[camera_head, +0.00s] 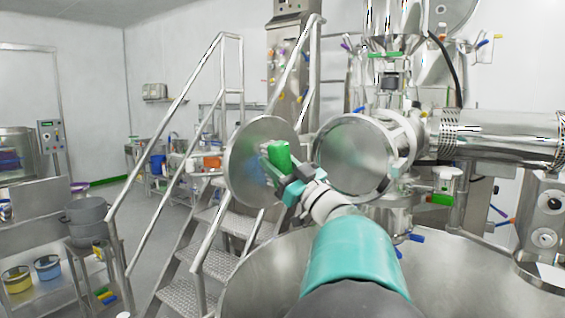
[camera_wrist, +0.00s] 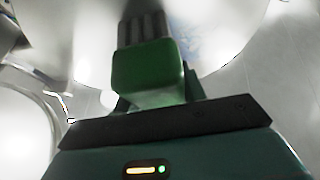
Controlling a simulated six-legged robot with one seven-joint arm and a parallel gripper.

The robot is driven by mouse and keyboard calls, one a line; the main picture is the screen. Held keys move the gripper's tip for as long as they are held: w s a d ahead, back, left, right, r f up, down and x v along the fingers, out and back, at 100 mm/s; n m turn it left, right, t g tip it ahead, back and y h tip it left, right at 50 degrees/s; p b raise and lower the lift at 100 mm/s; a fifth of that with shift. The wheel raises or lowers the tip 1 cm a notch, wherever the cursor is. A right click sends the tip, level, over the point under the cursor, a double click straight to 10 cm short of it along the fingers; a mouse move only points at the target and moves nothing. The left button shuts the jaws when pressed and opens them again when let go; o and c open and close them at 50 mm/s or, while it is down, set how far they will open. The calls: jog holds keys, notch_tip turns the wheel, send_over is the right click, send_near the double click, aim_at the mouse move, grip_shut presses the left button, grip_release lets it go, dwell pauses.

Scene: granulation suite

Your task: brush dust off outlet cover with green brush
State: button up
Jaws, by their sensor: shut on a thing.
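The outlet cover appears to be the round, shiny metal disc (camera_head: 246,143), swung open to the left of the round outlet opening (camera_head: 352,158). My gripper (camera_head: 277,168) is in front of the cover and shut on the green brush (camera_head: 280,153). In the wrist view the brush (camera_wrist: 148,75) shows a green block with grey, ribbed bristles pointing away from me toward the pale disc (camera_wrist: 215,35). A faint bluish patch shows on the disc beside the bristles. I cannot tell whether the bristles touch the cover. My gripper hides the cover's middle right part.
Metal stairs with handrails (camera_head: 197,208) stand behind and left of the cover. A large horizontal metal cylinder (camera_head: 500,138) extends right from the outlet. A broad rounded metal surface (camera_head: 262,277) lies below my arm. Open floor shows at the left.

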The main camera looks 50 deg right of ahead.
aim_at(256, 150)
jog(key=shift+w+a, duration=0.25)
jog(key=shift+a, duration=0.9)
jog(key=shift+w+a, duration=0.2)
jog(key=shift+a, duration=1)
jog(key=shift+w+a, duration=0.25)
jog(key=shift+a, duration=0.9)
jog(key=shift+r, duration=0.55)
jog(key=shift+s+d, duration=0.2)
jog(key=shift+d, duration=1.85)
jog(key=shift+c, duration=0.3)
jog(key=shift+s+d, duration=0.2)
jog(key=shift+d, duration=1.1)
jog(key=shift+s+d, duration=0.15)
jog(key=shift+d, duration=1.2)
jog(key=shift+s+d, duration=0.2)
jog(key=shift+d, duration=1.1)
jog(key=shift+f, duration=0.1)
jog(key=s, duration=0.6)
jog(key=shift+a, duration=0.4)
